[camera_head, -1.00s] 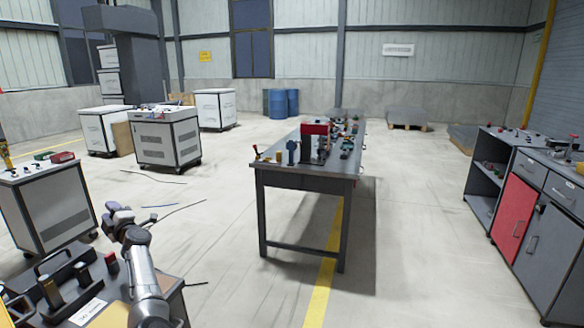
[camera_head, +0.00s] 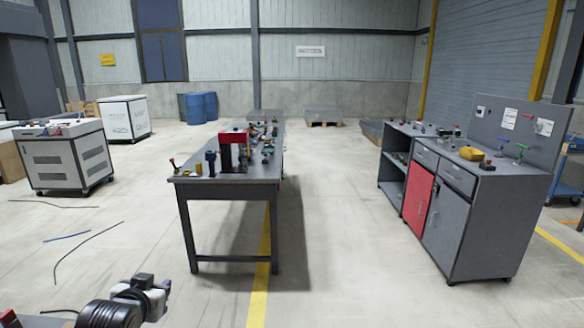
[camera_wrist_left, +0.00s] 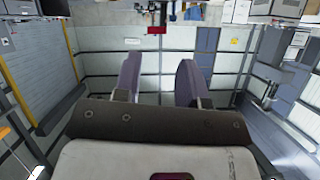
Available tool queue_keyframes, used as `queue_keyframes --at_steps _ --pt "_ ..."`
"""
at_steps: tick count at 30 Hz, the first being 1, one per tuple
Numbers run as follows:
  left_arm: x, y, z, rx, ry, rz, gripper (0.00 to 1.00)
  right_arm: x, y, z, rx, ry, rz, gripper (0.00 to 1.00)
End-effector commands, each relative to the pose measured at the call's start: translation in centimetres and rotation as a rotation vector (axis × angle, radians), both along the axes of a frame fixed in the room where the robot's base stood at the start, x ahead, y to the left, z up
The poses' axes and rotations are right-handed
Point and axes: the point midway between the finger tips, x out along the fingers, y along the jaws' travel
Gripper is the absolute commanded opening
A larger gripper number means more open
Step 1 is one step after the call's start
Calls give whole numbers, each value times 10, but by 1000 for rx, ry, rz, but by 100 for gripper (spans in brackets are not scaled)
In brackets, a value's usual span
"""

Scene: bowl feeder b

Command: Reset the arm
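My left gripper (camera_head: 150,292) shows at the lower left of the head view, at the end of my dark arm. In the left wrist view its two fingers (camera_wrist_left: 160,78) stand apart with nothing between them. The wrist view is upside down, with the hall wall and windows beyond the fingers. The left gripper touches nothing that I can see. My right arm and gripper are not in view.
A long grey workbench (camera_head: 230,190) with a red-topped device (camera_head: 233,138) stands ahead. A grey cabinet (camera_head: 455,215) with a red door is at the right. White carts (camera_head: 65,155) stand left, with cables (camera_head: 85,250) on the floor. Floor around the bench is open.

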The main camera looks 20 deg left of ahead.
Motion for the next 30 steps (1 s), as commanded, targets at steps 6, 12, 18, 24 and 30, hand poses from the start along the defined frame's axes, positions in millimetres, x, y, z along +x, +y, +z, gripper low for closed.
queue_keyframes --at_steps 6,12,18,24,30 --pt "-62 -130 -71 45 166 -254 38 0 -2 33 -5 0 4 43" --pt "-143 -206 -145 -47 397 -418 38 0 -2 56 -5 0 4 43" --pt "-213 -231 -195 -135 600 -453 38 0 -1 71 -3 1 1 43" --pt "-272 -234 -220 -187 747 -442 38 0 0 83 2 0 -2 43" --pt "-293 -233 -199 -198 799 -437 38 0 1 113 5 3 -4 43"
